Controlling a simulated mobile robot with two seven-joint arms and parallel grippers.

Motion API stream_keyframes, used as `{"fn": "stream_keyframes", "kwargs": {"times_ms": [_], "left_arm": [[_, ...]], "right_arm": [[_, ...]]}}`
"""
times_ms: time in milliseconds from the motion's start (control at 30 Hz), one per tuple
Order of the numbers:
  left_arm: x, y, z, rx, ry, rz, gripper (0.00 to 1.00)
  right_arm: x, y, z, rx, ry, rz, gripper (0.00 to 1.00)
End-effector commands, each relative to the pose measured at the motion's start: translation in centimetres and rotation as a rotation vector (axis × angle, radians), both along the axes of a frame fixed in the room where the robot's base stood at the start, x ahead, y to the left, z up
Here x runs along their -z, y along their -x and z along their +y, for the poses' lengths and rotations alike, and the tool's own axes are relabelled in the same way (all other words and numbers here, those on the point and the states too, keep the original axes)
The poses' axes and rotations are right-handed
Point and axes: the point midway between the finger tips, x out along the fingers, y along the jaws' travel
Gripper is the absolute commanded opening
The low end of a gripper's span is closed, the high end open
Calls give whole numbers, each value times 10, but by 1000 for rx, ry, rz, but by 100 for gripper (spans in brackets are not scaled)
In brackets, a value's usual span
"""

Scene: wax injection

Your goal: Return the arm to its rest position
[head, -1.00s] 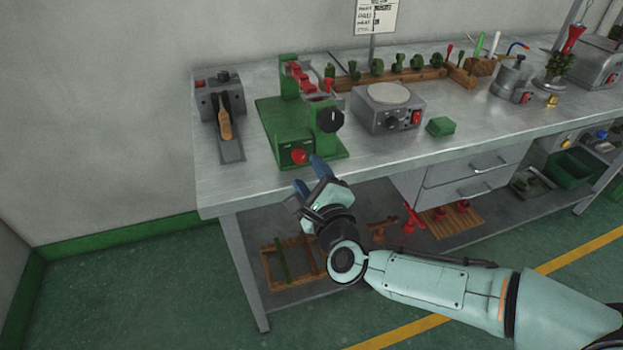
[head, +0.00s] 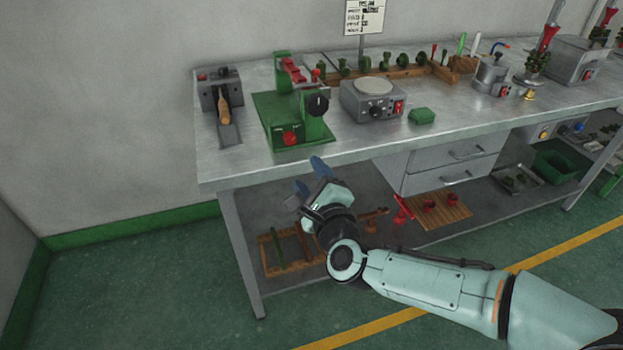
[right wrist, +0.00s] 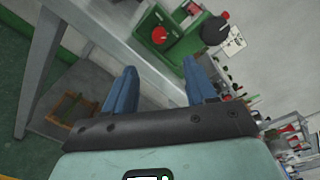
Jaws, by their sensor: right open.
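My right gripper (head: 308,176) is open and empty in the head view, in front of the workbench's front edge and below the tabletop's level in the picture. Its two blue fingers (right wrist: 154,90) stand wide apart in the right wrist view with nothing between them but the bench edge beyond. My right arm (head: 430,285) reaches in from the lower right. The green machine (head: 298,115) with a red button and black knob stands on the bench beyond the gripper; it also shows in the right wrist view (right wrist: 178,45). My left gripper is in neither view.
The metal workbench (head: 240,165) carries a grey lever device (head: 221,105), a grey heater box (head: 372,102) and a small green block (head: 421,116). Wooden racks (head: 445,210) lie on the lower shelf. The green floor in front is clear.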

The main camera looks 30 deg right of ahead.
Motion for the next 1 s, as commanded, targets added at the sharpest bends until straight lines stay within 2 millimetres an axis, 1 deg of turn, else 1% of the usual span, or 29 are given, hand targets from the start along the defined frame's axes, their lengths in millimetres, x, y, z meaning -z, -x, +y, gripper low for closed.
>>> {"fn": "stream_keyframes", "kwargs": {"times_ms": [467, 567, 667, 767, 800, 867, 900, 933, 967, 1000], "left_arm": [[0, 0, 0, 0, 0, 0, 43], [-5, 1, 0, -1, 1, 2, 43], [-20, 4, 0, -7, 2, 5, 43], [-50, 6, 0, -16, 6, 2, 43], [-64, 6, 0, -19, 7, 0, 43], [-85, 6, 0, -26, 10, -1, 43], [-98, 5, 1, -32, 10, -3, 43], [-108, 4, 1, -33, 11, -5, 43], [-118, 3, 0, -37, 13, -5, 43], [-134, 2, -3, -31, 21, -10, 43]], "right_arm": [[1, 0, 0, 0, 2, 3, 56], [14, -5, 4, -13, 47, 45, 56], [47, -13, 14, -58, 178, 163, 56], [96, -15, 24, -150, 375, 340, 56], [118, -11, 28, -201, 458, 419, 56], [152, 0, 32, -287, 577, 532, 56], [175, 10, 34, -353, 647, 605, 56], [192, 19, 35, -405, 695, 657, 56], [208, 30, 38, -463, 742, 708, 56], [229, 49, 42, -551, 799, 776, 56]]}}
